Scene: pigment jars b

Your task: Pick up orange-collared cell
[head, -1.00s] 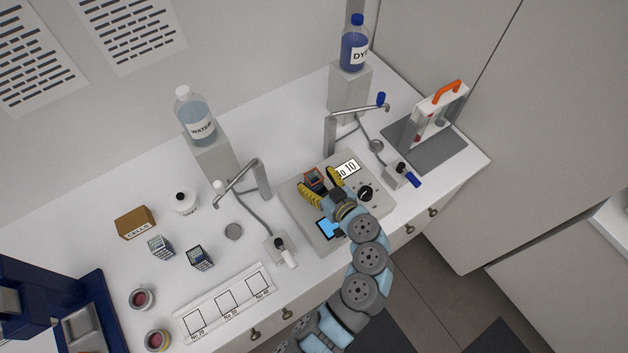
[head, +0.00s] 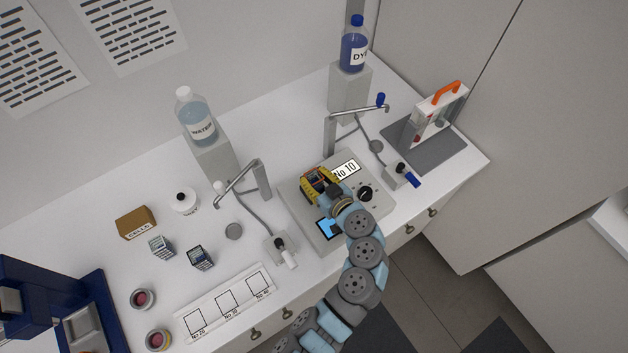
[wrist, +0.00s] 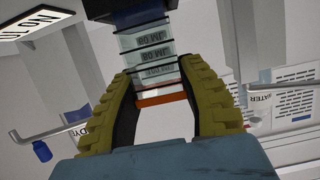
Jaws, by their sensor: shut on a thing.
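The orange-collared cell (wrist: 162,97) is a clear block with dark marks and an orange band, seen between the yellow ridged fingers in the wrist view. My gripper (head: 320,185) is shut on it over the grey instrument (head: 297,208) with the "No 10" label. In the head view the fingers mostly hide the cell (head: 317,174). In the wrist view the cell's far end meets a dark part. I cannot tell whether the cell is still seated in the instrument.
Two other cells (head: 200,258) (head: 161,246) stand at left near the brown CELLS box (head: 136,222). A metal spout (head: 330,135) rises behind the instrument, another (head: 262,178) to its left. A marked white strip (head: 226,302) lies along the front edge.

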